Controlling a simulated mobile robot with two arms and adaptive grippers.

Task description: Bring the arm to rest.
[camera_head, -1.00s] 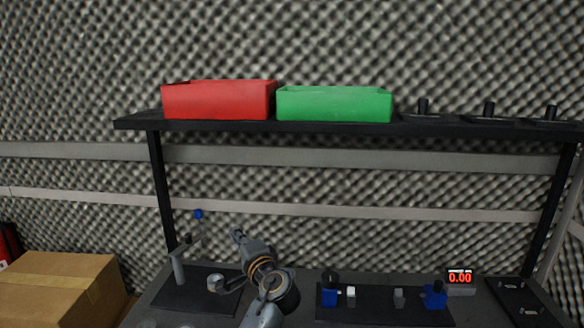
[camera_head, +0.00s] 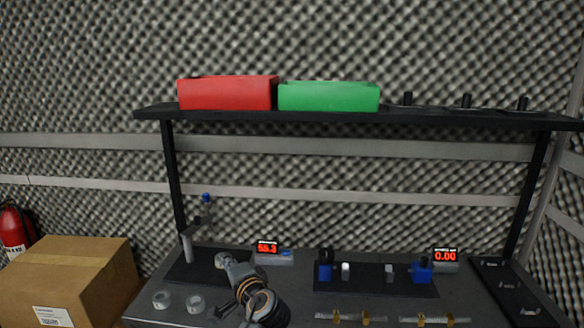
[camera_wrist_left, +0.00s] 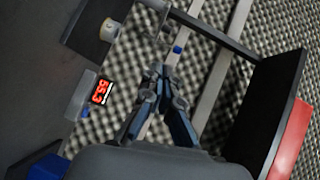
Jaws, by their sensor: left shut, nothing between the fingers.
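My left gripper (camera_head: 221,258) is low in the head view, over the front of the dark bench (camera_head: 300,275), pointing away and to the left. In the left wrist view its fingertips (camera_wrist_left: 165,73) meet, with nothing between them. The left arm enters from the bottom edge of the head view. The gripper appears apart from the objects around it. My right gripper is in neither current view.
A stand with a blue top (camera_head: 206,198) is just behind the gripper, and a red-digit display (camera_head: 268,247) is to its right. Two rings (camera_head: 195,303) lie to its left. A shelf (camera_head: 430,119) carries a red bin (camera_head: 228,94) and a green bin (camera_head: 328,97). A cardboard box (camera_head: 75,275) is at left.

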